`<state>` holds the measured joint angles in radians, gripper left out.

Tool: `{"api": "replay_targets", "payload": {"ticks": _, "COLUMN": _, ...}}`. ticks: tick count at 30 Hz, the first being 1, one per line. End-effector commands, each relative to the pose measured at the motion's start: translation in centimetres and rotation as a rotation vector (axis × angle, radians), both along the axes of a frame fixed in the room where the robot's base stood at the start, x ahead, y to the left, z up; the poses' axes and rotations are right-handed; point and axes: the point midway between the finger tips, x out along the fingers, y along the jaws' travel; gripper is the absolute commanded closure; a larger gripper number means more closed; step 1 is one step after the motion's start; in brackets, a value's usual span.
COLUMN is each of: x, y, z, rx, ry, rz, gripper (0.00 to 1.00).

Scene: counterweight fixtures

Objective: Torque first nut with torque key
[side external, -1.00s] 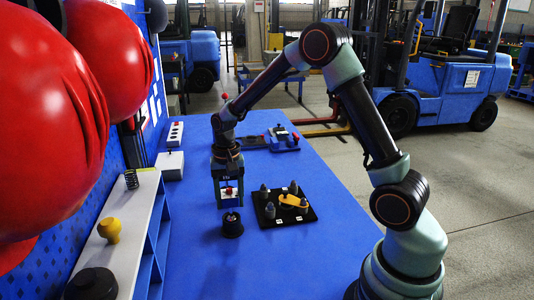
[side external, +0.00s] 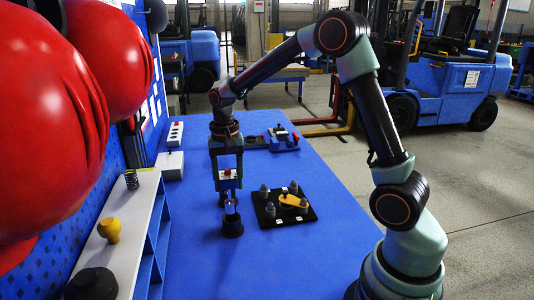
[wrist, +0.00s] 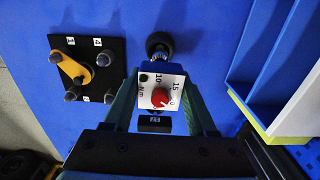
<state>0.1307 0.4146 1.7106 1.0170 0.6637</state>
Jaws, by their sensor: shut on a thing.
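My gripper (side external: 228,183) is shut on the torque key, whose dial block (wrist: 150,84) sits between my fingers in the wrist view. The dial has a red knob (wrist: 160,97) and an N·m scale. The key is upright, with a bright shaft (side external: 231,206) showing below my fingers over the black round holder (side external: 232,228). Its lower end still appears at or inside the holder. A black square plate (side external: 270,222) lies to the right, bearing several dark grey nuts (side external: 264,190) near its corners and an orange arm (side external: 292,201). Its small number labels are hard to read.
A white shelf unit (side external: 122,238) with a yellow knob (side external: 109,230) and a black disc stands at left. A blue-and-black fixture (side external: 283,140) and white switch box (side external: 170,165) are farther back. The blue table (side external: 300,255) is clear around the plate.

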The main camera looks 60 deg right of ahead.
Motion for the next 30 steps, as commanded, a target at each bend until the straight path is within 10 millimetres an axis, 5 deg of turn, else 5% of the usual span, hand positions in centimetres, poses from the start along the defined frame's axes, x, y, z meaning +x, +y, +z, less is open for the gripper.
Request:
{"api": "replay_targets", "payload": {"ticks": 2, "x": 0.0, "y": 0.0, "z": 0.0, "rx": 0.0, "ry": -0.001, "rz": 0.0, "gripper": 1.0}}
{"api": "replay_targets", "payload": {"ticks": 3, "x": 0.1, "y": 0.0, "z": 0.1, "rx": 0.0, "ry": -0.003, "rz": 0.0, "gripper": 0.54}}
{"api": "replay_targets", "payload": {"ticks": 7, "x": 0.1, "y": 0.0, "z": 0.0, "rx": -0.001, "ry": -0.002, "rz": 0.0, "gripper": 1.0}}
{"api": "replay_targets", "payload": {"ticks": 13, "x": -0.1, "y": -0.3, "z": 0.1, "rx": -0.001, "ry": -0.002, "rz": 0.006, "gripper": 1.0}}
{"api": "replay_targets", "payload": {"ticks": 17, "x": -0.8, "y": -2.2, "z": 0.8, "rx": -0.001, "ry": -0.005, "rz": 0.047, "gripper": 1.0}}
{"api": "replay_targets", "payload": {"ticks": 30, "x": -9.5, "y": -14.0, "z": 4.7, "rx": -0.003, "ry": -0.004, "rz": 0.416, "gripper": 1.0}}
